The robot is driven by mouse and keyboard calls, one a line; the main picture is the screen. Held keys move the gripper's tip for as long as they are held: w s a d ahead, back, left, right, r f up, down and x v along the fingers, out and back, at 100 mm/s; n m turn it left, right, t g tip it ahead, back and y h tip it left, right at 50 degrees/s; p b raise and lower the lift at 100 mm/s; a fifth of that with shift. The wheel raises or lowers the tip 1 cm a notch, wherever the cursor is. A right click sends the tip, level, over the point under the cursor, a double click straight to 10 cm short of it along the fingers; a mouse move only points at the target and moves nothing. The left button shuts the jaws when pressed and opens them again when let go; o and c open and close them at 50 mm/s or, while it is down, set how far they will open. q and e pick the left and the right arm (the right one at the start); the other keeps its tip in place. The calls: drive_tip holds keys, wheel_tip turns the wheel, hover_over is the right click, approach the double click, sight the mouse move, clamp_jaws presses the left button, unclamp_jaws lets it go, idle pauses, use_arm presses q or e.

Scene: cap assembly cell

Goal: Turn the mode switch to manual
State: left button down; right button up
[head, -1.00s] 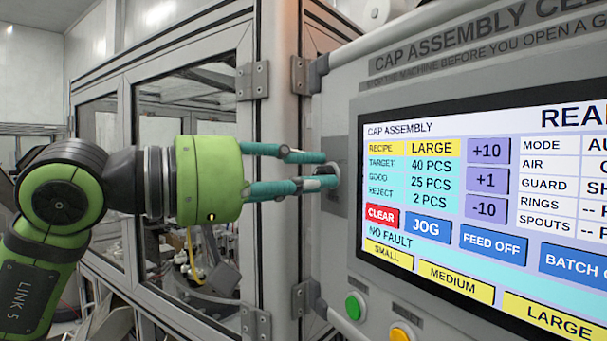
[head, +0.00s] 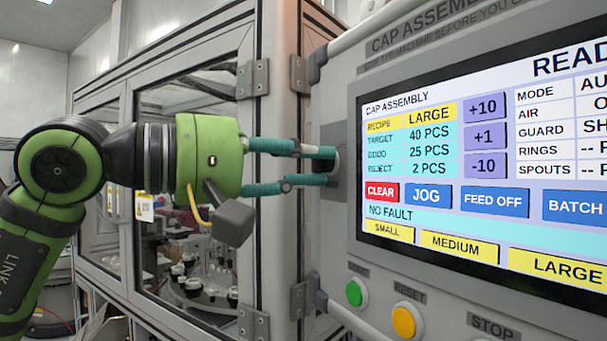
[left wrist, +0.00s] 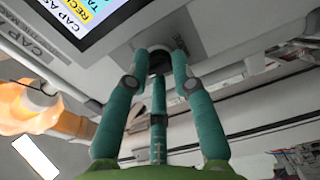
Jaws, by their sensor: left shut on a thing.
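The mode switch (head: 336,164) is a dark round knob on a grey plate at the left edge of the control panel, mostly hidden by fingertips. My left gripper (head: 327,167) reaches it from the left, its teal fingers shut on the knob. In the left wrist view the dark knob (left wrist: 160,62) sits between the three fingertips, but its pointer cannot be made out. The screen (head: 470,180) shows a MODE row reading "AU", cut off by the picture's edge. My right gripper is not in view.
A framed glass guard door (head: 190,70) stands behind my left arm, with hinges (head: 253,79) near the fingers. A green button (head: 354,293) and an orange button (head: 404,321) lie below the screen.

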use_arm(q)
drive_tip(key=shift+n+b, duration=1.9)
drive_tip(key=shift+n, duration=3)
drive_tip(key=c, duration=1)
unclamp_jaws()
drive_tip(key=shift+c, duration=0.2)
drive_tip(key=shift+w, duration=0.1)
drive_tip(key=v, duration=1.2)
